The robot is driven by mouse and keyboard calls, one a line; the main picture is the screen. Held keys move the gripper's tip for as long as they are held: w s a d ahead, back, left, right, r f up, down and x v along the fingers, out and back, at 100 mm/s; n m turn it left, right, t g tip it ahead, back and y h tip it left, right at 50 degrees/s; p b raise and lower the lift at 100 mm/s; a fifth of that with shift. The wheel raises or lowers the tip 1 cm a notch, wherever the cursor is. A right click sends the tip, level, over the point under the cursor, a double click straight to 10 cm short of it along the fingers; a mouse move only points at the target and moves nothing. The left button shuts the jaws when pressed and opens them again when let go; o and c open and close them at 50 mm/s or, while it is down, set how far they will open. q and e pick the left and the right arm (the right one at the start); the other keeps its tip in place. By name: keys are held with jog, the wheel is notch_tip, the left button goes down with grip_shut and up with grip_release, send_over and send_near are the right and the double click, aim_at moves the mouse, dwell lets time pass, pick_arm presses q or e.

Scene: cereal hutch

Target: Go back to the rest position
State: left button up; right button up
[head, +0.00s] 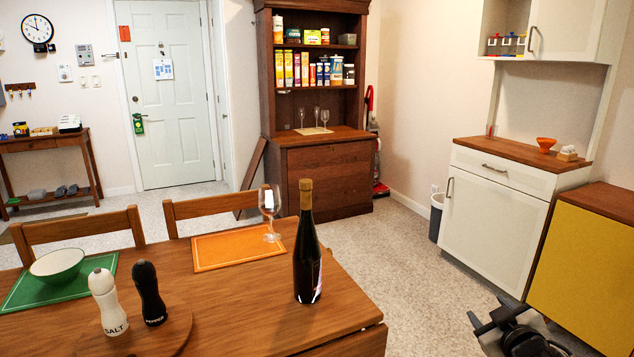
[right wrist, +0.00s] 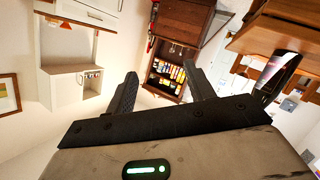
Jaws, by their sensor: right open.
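My right gripper (head: 490,308) shows at the bottom right of the head view, over the floor to the right of the dining table (head: 240,310). It is open. In the right wrist view its two fingers (right wrist: 160,78) stand apart with nothing between them, and the wooden hutch (right wrist: 181,22) lies far beyond them. My left gripper is in neither view.
A dark wine bottle (head: 307,255) stands upright near the table's right edge, left of my right gripper. A wine glass (head: 269,212) stands on the orange placemat (head: 222,251). A white cabinet (head: 492,210) and yellow-fronted cabinet (head: 585,270) line the right. Carpet between is clear.

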pick_arm(q)
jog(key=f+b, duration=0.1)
jog(key=b, duration=0.1)
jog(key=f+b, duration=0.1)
jog(key=b, duration=0.2)
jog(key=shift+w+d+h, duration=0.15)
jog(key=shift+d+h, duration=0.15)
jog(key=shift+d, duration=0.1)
pick_arm(e)
jog(key=s+a+f+m+g+y, duration=0.1)
jog(key=s+a+f+g+y, duration=0.1)
jog(key=s+a+f, duration=0.6)
jog(key=s+a+f+m+g+y, duration=0.1)
jog(key=s+a+f+g+y, duration=0.1)
jog(key=s+a+f, duration=0.6)
jog(key=s+a+y, duration=0.1)
jog(key=s+a, duration=0.5)
jog(key=s, duration=0.6)
jog(key=shift+a+m, duration=0.4)
